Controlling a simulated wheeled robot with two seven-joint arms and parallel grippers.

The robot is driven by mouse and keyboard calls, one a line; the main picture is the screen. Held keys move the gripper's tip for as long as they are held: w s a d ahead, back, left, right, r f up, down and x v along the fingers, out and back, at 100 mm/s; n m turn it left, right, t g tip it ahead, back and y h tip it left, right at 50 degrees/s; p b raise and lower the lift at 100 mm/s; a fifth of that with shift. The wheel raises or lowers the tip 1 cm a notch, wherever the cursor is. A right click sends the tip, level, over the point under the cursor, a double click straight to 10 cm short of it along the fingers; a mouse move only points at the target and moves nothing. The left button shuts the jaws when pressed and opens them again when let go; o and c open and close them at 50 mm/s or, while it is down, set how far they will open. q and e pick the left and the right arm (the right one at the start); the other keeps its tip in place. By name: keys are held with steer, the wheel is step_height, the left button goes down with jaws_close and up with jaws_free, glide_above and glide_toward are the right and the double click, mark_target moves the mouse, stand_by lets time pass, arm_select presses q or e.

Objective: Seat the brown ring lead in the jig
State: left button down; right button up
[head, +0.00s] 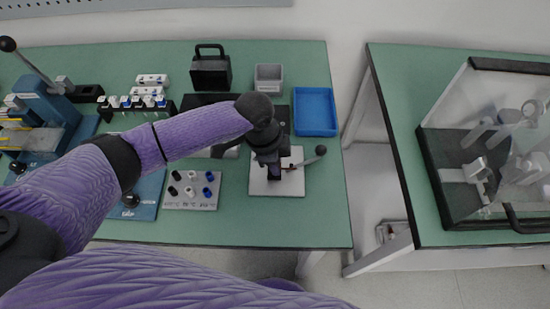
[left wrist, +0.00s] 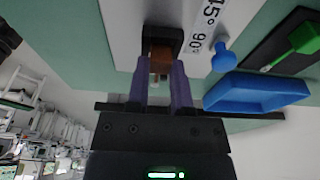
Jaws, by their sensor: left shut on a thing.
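In the head view my left gripper (head: 272,165) points down over the white jig plate (head: 290,187), near its middle. In the left wrist view the two purple fingers (left wrist: 163,75) are shut on a small brown piece, the ring lead (left wrist: 160,55). Its far end meets a dark block (left wrist: 163,33) on a pale plate; I cannot tell how deep it sits. A lever with a dark ball knob (head: 320,150) stands at the jig's right side. The gripper hides the jig's middle in the head view. My right gripper is not in view.
A grey plate with dark and blue knobs (head: 190,203) lies left of the jig. A blue tray (head: 315,111) and a grey bin (head: 268,78) stand behind it. A blue press (head: 48,112) is at far left. Bare green table lies in front.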

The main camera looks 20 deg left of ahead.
arm_select(q)
steer(key=shift+f, duration=0.1)
steer(key=shift+f, duration=0.15)
steer(key=shift+c, duration=2.1)
jaws_free()
step_height(320, 180, up, 10)
steer(key=a+p, duration=0.2)
steer(key=p, duration=0.2)
steer(key=shift+s+f, duration=0.15)
steer(key=shift+s, duration=0.15)
